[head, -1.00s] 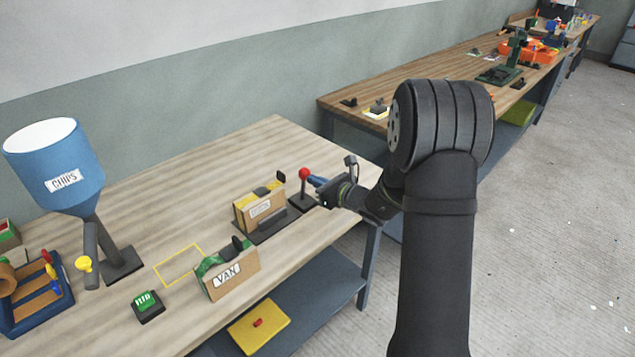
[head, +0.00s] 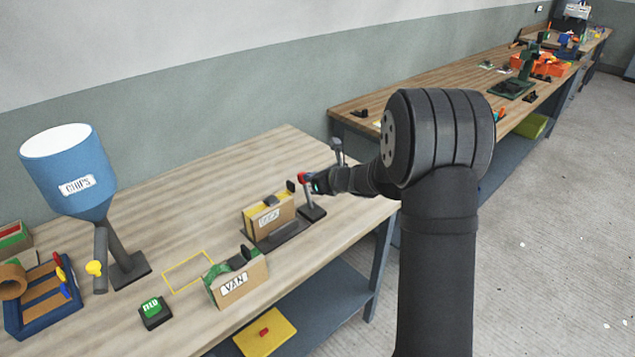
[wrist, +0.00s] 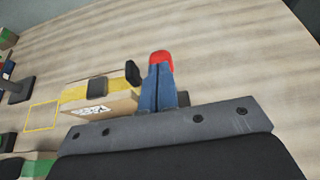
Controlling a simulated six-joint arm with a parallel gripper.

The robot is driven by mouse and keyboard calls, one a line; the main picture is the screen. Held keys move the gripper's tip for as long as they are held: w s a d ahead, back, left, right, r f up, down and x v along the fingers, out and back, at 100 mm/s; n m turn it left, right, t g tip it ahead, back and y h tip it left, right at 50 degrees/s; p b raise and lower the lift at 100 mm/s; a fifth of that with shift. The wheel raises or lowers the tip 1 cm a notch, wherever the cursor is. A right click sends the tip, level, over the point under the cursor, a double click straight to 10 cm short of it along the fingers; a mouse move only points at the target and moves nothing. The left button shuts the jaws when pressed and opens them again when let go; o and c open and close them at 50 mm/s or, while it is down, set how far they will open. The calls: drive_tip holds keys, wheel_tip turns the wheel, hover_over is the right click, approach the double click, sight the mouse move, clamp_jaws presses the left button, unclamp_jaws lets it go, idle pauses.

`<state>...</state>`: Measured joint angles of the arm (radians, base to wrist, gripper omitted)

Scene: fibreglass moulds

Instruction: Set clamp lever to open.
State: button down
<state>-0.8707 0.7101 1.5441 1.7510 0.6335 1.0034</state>
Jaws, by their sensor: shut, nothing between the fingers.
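The clamp lever, with a red knob (head: 302,178) on a dark stem, rises from a small dark base (head: 313,213) near the right end of the near bench. The stem leans a little to the left. My gripper (head: 318,185) is shut and empty, at the right side of the knob. In the wrist view the blue fingers of my gripper (wrist: 161,75) are together, and the red knob (wrist: 161,57) shows just past their tips. They look touching or nearly so; the contact point is hidden. The stem is hidden there by the fingers.
A labelled mould (head: 268,216) with a yellow top stands left of the lever on a dark plate. The VAN mould (head: 238,282), a green button (head: 154,311) and the blue CHIPS hopper (head: 68,175) are farther left. The bench behind the lever is clear.

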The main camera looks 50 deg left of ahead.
drive_tip(key=shift+a, duration=0.9)
drive_tip(key=d+r, duration=0.9)
drive_tip(key=d, duration=0.1)
drive_tip(key=shift+d, duration=0.25)
drive_tip(key=a+f, duration=0.6)
drive_tip(key=a, duration=0.1)
drive_tip(key=a+f, duration=0.3)
drive_tip(key=shift+a, duration=0.3)
